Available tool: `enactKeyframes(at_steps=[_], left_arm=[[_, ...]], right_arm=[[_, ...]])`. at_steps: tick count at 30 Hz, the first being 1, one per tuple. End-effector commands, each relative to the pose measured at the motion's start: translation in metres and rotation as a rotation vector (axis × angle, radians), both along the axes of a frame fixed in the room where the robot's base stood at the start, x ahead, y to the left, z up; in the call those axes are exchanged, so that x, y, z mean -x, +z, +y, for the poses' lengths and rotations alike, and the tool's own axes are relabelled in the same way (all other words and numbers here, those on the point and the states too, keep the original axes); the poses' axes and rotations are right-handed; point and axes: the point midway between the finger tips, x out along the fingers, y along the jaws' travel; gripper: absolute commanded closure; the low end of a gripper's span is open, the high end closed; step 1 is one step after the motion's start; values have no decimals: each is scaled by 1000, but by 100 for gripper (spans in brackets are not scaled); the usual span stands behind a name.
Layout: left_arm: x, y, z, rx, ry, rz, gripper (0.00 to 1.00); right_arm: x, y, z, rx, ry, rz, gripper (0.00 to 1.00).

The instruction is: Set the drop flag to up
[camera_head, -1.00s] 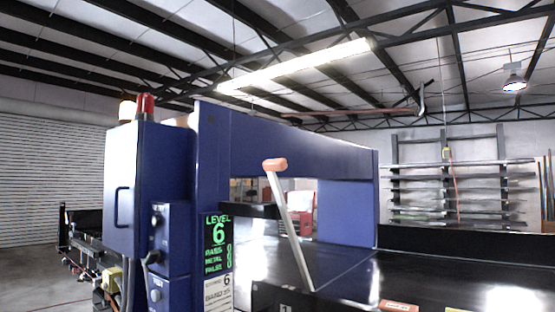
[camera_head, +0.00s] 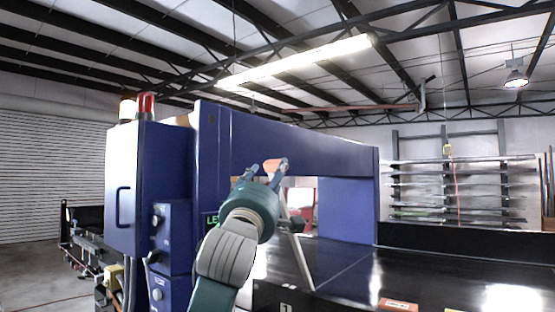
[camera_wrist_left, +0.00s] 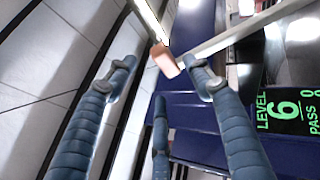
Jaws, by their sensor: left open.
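The drop flag is a pale rod (camera_head: 299,255) with an orange tip (camera_head: 271,165), standing on the dark conveyor and leaning to the left. My left gripper (camera_head: 265,171) is open at the upper end of the flag, in front of the blue machine. In the left wrist view the orange tip (camera_wrist_left: 164,60) shows between the ends of the two outer fingers of the gripper (camera_wrist_left: 160,70), which are spread apart. I cannot tell whether a finger touches it. My arm hides part of the rod and most of the display in the head view. My right gripper is not in view.
The blue detector arch (camera_head: 290,140) spans the black conveyor (camera_head: 350,275). A blue control cabinet (camera_head: 133,190) with a red beacon stands at the left. A green-lit display (camera_wrist_left: 285,110) reads level 6. Small orange-brown blocks (camera_head: 399,304) lie at the front edge.

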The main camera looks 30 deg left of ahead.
Motion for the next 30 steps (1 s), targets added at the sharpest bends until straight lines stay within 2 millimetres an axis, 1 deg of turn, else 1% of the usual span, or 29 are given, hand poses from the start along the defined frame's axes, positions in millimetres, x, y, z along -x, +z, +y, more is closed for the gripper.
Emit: enactKeyframes(at_steps=[1,3,9,12,18,25,27,29,30], left_arm=[[-9,10,4,-2,4,5,48],[-21,17,9,-2,4,5,48],[-51,31,20,-2,3,3,48],[-61,35,23,-2,2,3,48],[-69,36,26,-3,2,2,48],[-69,35,26,-2,1,2,48],[-69,35,26,-2,1,2,62],[-69,35,26,-2,1,2,74],[-69,35,26,-2,1,2,82]], right_arm=[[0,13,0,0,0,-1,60],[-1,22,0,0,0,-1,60],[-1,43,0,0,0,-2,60],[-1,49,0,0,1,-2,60],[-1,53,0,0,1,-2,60],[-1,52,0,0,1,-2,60],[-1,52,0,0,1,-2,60],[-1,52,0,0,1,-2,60],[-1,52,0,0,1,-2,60]])
